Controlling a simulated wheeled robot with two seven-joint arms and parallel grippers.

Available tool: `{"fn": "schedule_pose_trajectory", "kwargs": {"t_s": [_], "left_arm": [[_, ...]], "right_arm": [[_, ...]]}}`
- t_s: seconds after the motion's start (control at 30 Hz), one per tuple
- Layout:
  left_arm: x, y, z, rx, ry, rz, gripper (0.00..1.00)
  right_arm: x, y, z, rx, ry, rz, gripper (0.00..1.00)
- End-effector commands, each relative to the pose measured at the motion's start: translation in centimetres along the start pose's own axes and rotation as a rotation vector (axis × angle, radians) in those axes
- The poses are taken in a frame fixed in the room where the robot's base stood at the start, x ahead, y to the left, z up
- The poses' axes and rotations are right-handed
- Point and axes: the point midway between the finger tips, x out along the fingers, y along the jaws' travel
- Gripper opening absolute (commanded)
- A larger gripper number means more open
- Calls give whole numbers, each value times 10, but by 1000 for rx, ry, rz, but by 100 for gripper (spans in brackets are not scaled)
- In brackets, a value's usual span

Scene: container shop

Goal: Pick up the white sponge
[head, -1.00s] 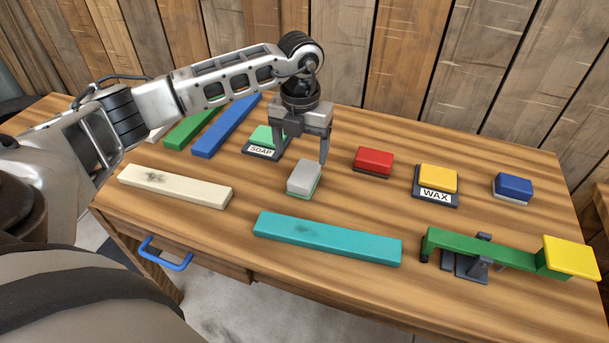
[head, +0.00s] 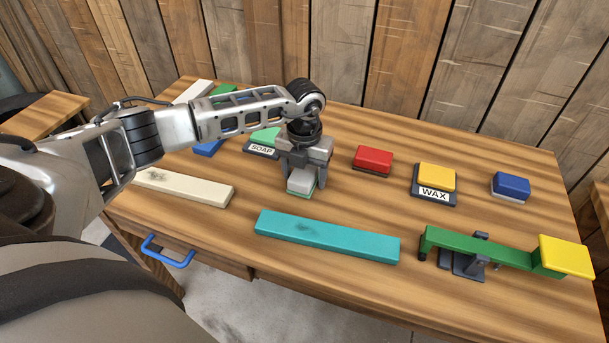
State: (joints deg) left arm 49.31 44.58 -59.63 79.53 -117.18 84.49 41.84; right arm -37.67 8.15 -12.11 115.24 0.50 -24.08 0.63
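The white sponge (head: 300,182) is a light grey-white block with a green underside, near the middle of the wooden table (head: 360,285). My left gripper (head: 305,176) points down over it, with a finger on each side of the sponge. The gripper hides the sponge's back part. The fingers are apart, and I cannot tell whether they touch the sponge. The sponge appears to rest on the table. My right gripper is not in view.
A green block on the SOAP stand (head: 262,150) is just behind left. A red block (head: 373,160), a yellow block on the WAX stand (head: 434,195) and a blue block (head: 511,186) stand to the right. A teal bar (head: 325,236) lies in front, a cream bar (head: 185,187) left.

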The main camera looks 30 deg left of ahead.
Motion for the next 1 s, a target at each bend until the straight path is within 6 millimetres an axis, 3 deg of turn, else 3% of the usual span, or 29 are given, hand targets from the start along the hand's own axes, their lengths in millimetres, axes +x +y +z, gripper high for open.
{"fn": "schedule_pose_trajectory", "kwargs": {"t_s": [0.03, 0.1, 0.2, 0.47, 0.67, 0.77, 1.0], "left_arm": [[0, 0, 0, 0, 0, 0, 50], [0, 0, 0, 0, 0, 0, 31], [0, 0, 0, 0, 0, 0, 24], [-2, 0, 0, 0, -1, 0, 24], [-17, 0, 1, 1, -3, -1, 24], [-34, 0, 0, 1, -5, 0, 24], [-88, -9, -46, 4, -6, -1, 24]], "right_arm": [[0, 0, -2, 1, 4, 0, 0], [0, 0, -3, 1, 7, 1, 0], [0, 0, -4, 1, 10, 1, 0], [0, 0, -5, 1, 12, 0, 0], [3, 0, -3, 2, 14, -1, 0], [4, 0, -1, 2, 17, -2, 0], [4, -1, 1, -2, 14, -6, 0]]}}
